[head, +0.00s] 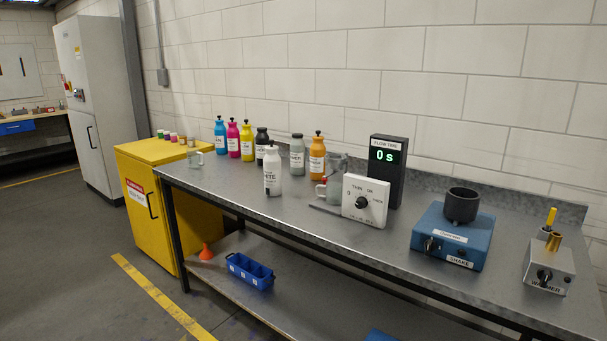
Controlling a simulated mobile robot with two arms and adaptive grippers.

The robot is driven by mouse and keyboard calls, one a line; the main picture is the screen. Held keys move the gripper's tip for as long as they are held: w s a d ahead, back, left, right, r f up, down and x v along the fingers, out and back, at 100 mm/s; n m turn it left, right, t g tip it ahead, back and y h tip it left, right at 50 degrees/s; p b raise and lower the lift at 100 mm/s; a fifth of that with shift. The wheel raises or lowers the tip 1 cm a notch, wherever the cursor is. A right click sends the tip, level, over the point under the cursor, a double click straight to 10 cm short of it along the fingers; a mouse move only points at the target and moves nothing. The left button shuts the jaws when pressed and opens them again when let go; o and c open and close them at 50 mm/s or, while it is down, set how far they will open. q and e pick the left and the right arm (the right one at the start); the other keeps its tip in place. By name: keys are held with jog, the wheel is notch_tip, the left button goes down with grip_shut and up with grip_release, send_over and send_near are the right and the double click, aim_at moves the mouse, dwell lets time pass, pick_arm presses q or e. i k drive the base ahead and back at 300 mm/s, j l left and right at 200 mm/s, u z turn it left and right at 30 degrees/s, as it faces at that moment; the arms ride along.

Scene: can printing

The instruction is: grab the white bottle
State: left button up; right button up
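The white bottle (272,173) stands upright on the grey metal workbench (330,235), in front of the row of coloured bottles. It has a dark cap and a label with dark lettering that is only partly readable. Nothing touches it that I can see. Neither my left gripper nor my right gripper shows in the head view.
Behind it stand black (261,143), grey (297,155) and orange (317,158) bottles; blue, magenta and yellow ones (247,142) are further left. A dial box (365,200), a timer display (386,170) and a blue shaker (452,238) stand to the right. The bench front is clear.

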aim_at(272, 168)
jog(key=i+j+z, duration=0.55)
jog(key=j+z, duration=0.25)
